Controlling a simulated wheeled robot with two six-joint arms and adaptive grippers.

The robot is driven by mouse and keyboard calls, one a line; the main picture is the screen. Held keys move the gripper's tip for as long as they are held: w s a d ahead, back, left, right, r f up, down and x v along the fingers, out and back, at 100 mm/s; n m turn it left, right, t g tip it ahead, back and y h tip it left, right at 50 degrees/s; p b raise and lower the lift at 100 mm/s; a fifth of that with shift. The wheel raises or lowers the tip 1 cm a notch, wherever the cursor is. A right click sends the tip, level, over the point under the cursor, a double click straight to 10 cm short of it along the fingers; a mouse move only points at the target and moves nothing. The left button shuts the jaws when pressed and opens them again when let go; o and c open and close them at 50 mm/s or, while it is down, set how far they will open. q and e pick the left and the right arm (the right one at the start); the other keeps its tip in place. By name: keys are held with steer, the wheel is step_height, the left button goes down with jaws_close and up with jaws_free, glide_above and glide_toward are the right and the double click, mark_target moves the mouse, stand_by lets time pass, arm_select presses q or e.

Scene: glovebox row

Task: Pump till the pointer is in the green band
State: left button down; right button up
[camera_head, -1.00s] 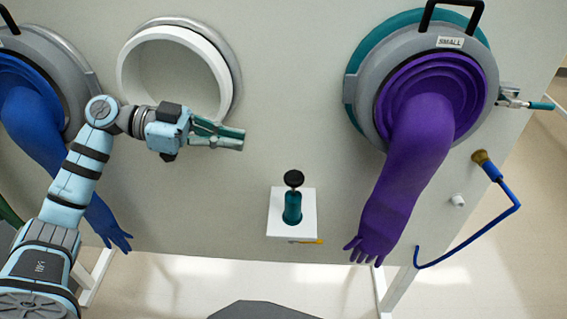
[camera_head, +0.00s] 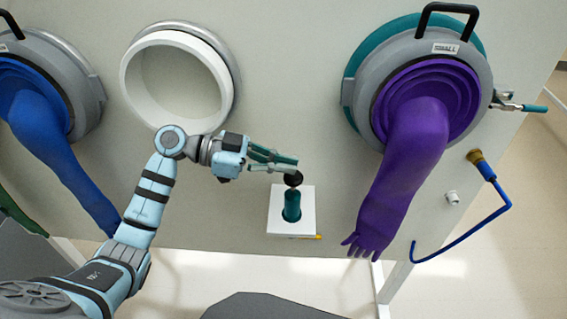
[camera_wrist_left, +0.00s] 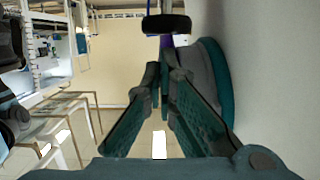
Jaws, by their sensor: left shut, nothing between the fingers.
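The hand pump is a teal cylinder (camera_head: 292,207) with a black knob (camera_head: 293,180) on top, standing on a small white shelf (camera_head: 306,223) on the grey panel. My left gripper (camera_head: 294,164) is shut and empty, its fingertips right at the knob in the head view; I cannot tell whether they touch. In the left wrist view the closed fingers (camera_wrist_left: 163,95) point toward the black knob (camera_wrist_left: 167,24), which shows beyond their tips. No gauge, pointer or green band can be made out. My right gripper is not in view.
A purple glove (camera_head: 410,150) hangs from the right port, right of the pump. A blue glove (camera_head: 50,140) hangs at the left. An empty white port ring (camera_head: 135,85) sits up left. A blue hose (camera_head: 505,210) with a brush-like end is at the right.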

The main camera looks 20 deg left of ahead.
arm_select(q)
steer(key=shift+a+f, duration=0.1)
steer(key=shift+f, duration=0.2)
step_height(320, 180, down, 5)
steer(key=b, duration=0.4)
steer(key=shift+r+b, duration=0.1)
steer(key=shift+b, duration=0.3)
steer(key=s+a+r, duration=0.2)
steer(key=a+r, duration=0.4)
steer(key=a, duration=0.3)
steer(key=shift+s+r, duration=0.3)
